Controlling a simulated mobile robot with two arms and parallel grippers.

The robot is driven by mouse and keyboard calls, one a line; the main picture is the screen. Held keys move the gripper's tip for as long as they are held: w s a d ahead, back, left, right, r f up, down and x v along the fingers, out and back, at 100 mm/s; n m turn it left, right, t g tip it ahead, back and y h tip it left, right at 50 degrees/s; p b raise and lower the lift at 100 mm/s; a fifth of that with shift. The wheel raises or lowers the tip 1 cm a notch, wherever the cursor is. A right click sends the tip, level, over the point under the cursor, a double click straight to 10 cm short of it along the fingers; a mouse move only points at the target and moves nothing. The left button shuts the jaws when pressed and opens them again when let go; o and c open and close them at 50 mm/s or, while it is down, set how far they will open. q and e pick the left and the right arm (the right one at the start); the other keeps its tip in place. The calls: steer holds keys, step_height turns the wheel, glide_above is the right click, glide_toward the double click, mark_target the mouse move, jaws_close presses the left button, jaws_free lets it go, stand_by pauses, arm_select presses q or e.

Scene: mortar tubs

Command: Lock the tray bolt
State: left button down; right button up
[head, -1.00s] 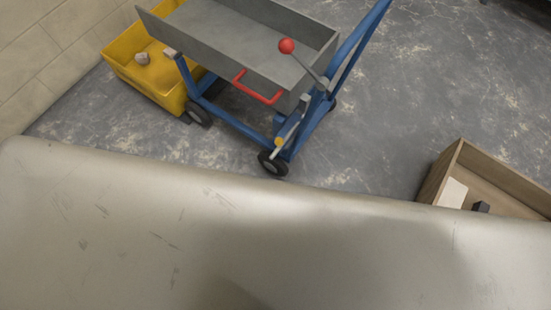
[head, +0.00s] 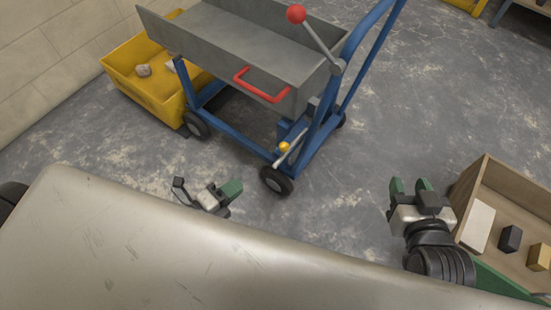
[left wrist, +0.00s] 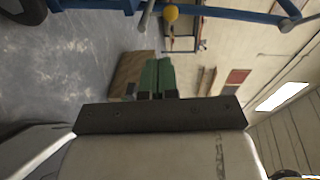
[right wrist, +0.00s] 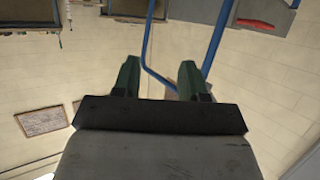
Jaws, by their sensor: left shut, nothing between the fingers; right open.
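A blue cart carries a grey tray (head: 235,45) with a red handle (head: 262,86) on its front. A grey lever (head: 320,42) with a red ball (head: 297,14) rises at the tray's right side. I cannot tell which part is the bolt. My left gripper (head: 232,188) is shut and empty, in front of the cart, apart from the knob. My right gripper (head: 411,186) is open and empty, right of the cart.
A yellow tub (head: 150,95) with stones stands left behind the cart. A wooden box (head: 468,180) with several blocks is beside my right gripper. Open floor (head: 430,110) lies right of the cart. A wall (head: 50,60) is at the left.

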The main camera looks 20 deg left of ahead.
arm_select(q)
steer(key=r+b+x, duration=0.1)
steer(key=x, duration=1.2)
steer(key=shift+w+d, duration=0.2)
steer(key=shift+w, duration=0.25)
arm_select(e)
steer(key=shift+w+a+r+t+y, duration=0.2)
steer(key=shift+w+r+t, duration=0.15)
steer(key=shift+r+t, duration=0.35)
steer(key=shift+w+a+r+t+y, duration=0.2)
steer(key=shift+w+r+t, duration=0.1)
steer(key=shift+r+t, duration=0.4)
